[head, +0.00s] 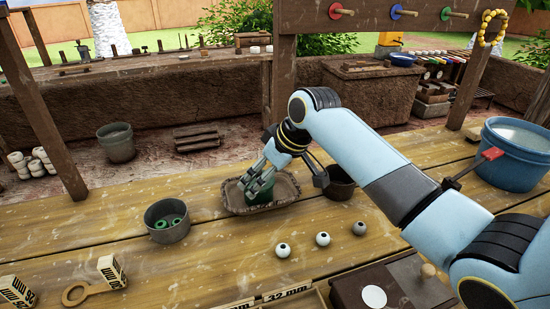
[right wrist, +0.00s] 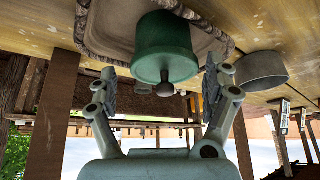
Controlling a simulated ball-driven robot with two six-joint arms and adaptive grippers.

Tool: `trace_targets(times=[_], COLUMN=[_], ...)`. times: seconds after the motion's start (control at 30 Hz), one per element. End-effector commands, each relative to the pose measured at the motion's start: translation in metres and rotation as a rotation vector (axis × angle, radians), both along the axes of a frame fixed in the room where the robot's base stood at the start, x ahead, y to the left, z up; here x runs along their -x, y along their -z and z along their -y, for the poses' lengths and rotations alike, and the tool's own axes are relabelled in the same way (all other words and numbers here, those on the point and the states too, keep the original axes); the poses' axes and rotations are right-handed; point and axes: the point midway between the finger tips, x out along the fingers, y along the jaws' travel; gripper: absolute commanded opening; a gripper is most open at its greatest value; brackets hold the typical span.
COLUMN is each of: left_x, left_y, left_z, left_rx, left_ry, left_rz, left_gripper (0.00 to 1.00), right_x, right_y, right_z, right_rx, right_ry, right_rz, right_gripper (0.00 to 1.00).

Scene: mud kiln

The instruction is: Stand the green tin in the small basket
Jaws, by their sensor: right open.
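The green tin (right wrist: 165,45) stands in the small basket (right wrist: 92,22), its knobbed lid towards the right wrist camera. It looks upright. In the head view the basket (head: 234,204) is a shallow brown tray on the plank table, and my gripper hides most of the tin. My right gripper (head: 260,187) is over the basket. In the right wrist view its two fingers (right wrist: 161,82) are spread wide beyond the lid, one on each side, with gaps between them and the tin. My left gripper is out of view.
A grey pot with green rings (head: 167,220) stands left of the basket, and a dark bowl (head: 341,184) right behind it. Several eye-like balls (head: 322,239) lie in front. A blue bucket (head: 515,155) is at right.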

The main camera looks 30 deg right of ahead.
Motion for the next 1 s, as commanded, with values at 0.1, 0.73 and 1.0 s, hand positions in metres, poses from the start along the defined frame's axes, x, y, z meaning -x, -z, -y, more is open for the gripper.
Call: trace_targets(times=[0.1,0.73,1.0], left_x=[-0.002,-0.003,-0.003], left_y=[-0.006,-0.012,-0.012], left_z=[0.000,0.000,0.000], left_rx=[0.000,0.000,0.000], left_ry=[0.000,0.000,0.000], left_rz=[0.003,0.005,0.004], left_gripper=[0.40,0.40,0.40], right_x=[0.013,0.042,0.042], right_y=[-0.027,-0.079,-0.079], right_z=[0.006,0.017,0.017], right_rx=[0.004,0.000,0.001], right_ry=[-0.001,0.000,0.000], right_rz=[0.004,-0.001,-0.001], right_gripper=[0.84,0.84,0.84])
